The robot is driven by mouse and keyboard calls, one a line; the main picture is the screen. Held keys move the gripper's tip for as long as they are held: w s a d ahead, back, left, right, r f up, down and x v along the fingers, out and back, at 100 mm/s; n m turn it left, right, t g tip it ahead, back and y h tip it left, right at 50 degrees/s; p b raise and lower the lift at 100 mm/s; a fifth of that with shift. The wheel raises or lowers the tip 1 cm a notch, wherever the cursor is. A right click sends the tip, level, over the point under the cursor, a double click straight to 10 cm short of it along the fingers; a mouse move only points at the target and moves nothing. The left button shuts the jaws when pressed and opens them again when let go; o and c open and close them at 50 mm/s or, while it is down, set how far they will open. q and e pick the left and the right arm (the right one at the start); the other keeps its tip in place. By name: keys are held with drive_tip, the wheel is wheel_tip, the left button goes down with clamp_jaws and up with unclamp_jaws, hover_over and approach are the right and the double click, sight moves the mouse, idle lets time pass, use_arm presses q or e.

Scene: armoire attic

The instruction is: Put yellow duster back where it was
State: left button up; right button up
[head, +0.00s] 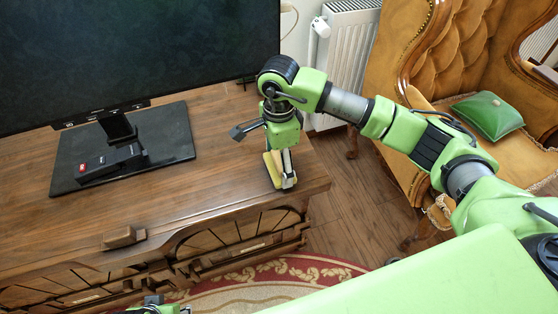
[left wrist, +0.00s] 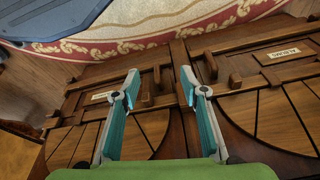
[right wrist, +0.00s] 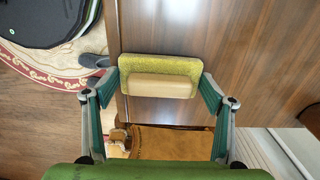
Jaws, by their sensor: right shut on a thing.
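The yellow duster (head: 270,173) is a fuzzy yellow block with a pale wooden handle. It is at the right end of the wooden cabinet top, near the front corner. My right gripper (head: 281,180) points down there and is shut on the duster. In the right wrist view the duster (right wrist: 160,64) lies between both fingers, against the brown wood. I cannot tell whether it touches the cabinet top. My left gripper (left wrist: 158,85) is open and empty before the carved cabinet front. Only a small part of it shows at the bottom of the head view.
The cabinet top (head: 215,175) bears a large dark screen (head: 140,50) on a black stand base (head: 175,135), with a dark device (head: 110,162) on it. A radiator (head: 347,60) and a mustard armchair (head: 400,55) with a green cushion (head: 487,115) stand at right.

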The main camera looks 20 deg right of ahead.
sight(279, 159)
use_arm(q)
drive_tip(key=shift+r, duration=0.55)
use_arm(e)
drive_tip(key=shift+f, duration=0.15)
drive_tip(key=o, duration=1.1)
drive_tip(key=shift+c, duration=0.2)
use_arm(q)
drive_tip(key=shift+r, duration=0.25)
drive_tip(key=shift+s, duration=0.1)
use_arm(e)
drive_tip(key=shift+r, duration=0.3)
wheel_tip(279, 159, up, 10)
drive_tip(key=shift+r+p, duration=0.2)
drive_tip(key=shift+p, duration=0.45)
use_arm(q)
wheel_tip(279, 159, down, 6)
drive_tip(key=shift+s+f, duration=0.15)
drive_tip(key=shift+f, duration=0.1)
use_arm(e)
drive_tip(key=shift+r, duration=0.7)
